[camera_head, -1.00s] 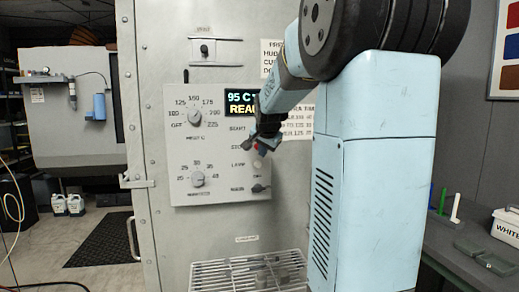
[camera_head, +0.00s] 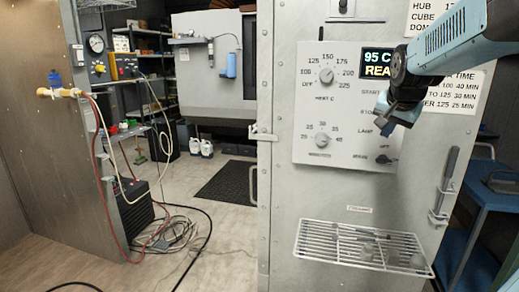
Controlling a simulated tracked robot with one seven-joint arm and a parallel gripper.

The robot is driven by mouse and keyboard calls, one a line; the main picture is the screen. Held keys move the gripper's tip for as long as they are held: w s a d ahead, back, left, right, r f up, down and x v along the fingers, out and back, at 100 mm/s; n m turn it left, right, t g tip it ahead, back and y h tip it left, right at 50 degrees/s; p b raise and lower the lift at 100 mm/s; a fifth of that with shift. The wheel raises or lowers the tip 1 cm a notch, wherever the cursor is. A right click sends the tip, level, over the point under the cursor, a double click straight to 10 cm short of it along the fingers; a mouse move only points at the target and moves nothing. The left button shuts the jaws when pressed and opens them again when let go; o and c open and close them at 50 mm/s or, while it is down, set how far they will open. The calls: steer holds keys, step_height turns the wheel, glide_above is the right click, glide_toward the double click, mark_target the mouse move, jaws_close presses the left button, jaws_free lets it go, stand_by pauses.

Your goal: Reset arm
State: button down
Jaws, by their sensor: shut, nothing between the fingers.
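My gripper (camera_head: 387,116) is at the end of my light-blue arm, which reaches in from the right. It hangs in front of the right part of the control panel (camera_head: 309,103) on the grey cabinet (camera_head: 284,220). The fingers look closed and hold nothing. Part of the display (camera_head: 376,64), which reads 95 C and READY in part, and some panel labels are hidden behind the arm. The upper dial (camera_head: 326,75) and the lower dial (camera_head: 322,140) are in clear view.
A wire rack (camera_head: 330,257) with small parts juts from the cabinet front. A blue cart (camera_head: 490,190) stands at the right. Hoses and cables (camera_head: 175,235) lie on the floor at left. A black mat (camera_head: 228,183) lies behind.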

steer(key=s+a+f+n, duration=0.2)
steer(key=s+a, duration=0.1)
steer(key=s, duration=0.4)
steer(key=s+a+f+n+g+y, duration=0.1)
steer(key=s+a+f+n, duration=0.2)
steer(key=s, duration=0.4)
steer(key=s+a+f+n+g+y, duration=0.1)
steer(key=s+a+f+n, duration=0.1)
steer(key=s+a, duration=0.2)
steer(key=s, duration=0.3)
steer(key=shift+s+a+f+n, duration=0.35)
steer(key=shift+s+n, duration=0.05)
steer(key=c, duration=1.9)
jaws_free()
